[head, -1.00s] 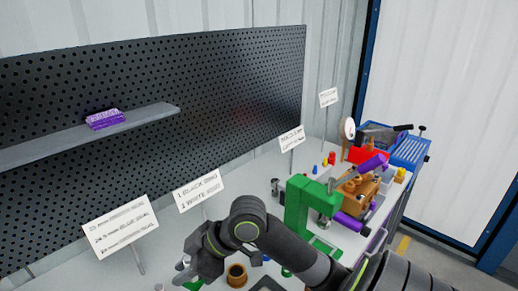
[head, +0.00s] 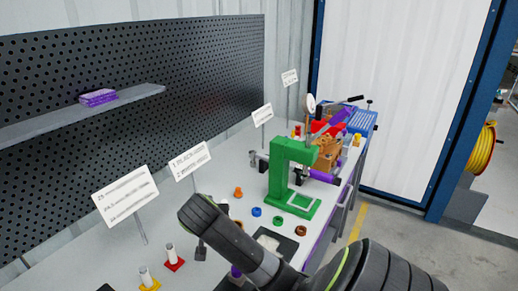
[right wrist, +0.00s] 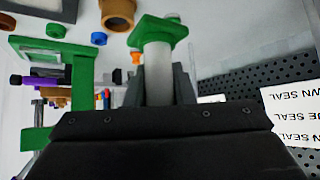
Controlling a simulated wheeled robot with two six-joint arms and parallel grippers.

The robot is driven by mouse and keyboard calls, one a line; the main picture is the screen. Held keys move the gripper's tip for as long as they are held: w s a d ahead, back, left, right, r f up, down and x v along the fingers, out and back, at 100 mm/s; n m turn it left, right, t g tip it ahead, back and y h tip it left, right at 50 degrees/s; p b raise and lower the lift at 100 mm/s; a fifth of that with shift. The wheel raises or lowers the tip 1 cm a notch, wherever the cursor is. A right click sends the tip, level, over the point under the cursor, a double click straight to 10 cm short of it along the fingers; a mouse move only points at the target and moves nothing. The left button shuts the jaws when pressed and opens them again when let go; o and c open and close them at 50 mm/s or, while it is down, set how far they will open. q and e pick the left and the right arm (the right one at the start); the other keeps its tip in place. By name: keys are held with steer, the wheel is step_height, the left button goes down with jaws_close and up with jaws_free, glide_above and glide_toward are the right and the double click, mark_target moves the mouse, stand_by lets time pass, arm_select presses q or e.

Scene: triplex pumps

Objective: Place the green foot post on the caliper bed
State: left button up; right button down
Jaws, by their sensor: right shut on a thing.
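The green foot post (right wrist: 158,62) is a white cylinder with a square green foot. In the right wrist view, my right gripper (right wrist: 158,84) is shut on its white body, with the green foot sticking out beyond the fingertips. In the head view my right arm crosses the lower middle; I cannot make out its gripper or the post there. The green caliper stand is a C-shaped frame, and its flat bed (head: 298,204) carries a pale square outline. The bed looks empty. In the right wrist view the stand (right wrist: 68,52) is at the left, apart from the held post.
A red foot post (head: 173,257) and a yellow foot post (head: 148,280) stand at the front left. A blue ring (head: 256,212), a green ring (head: 278,221) and a brown ring (head: 300,231) lie near the bed. An orange-brown pump (head: 327,153) stands behind the stand.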

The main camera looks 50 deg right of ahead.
steer(key=shift+m, duration=0.3)
steer(key=f, duration=0.5)
steer(key=shift+s+d+f, duration=0.25)
steer(key=shift+d, duration=0.1)
steer(key=shift+f, duration=2.35)
steer(key=shift+a, duration=0.1)
steer(key=c, duration=1.2)
jaws_free()
steer(key=shift+f, duration=0.1)
steer(key=shift+c, duration=0.2)
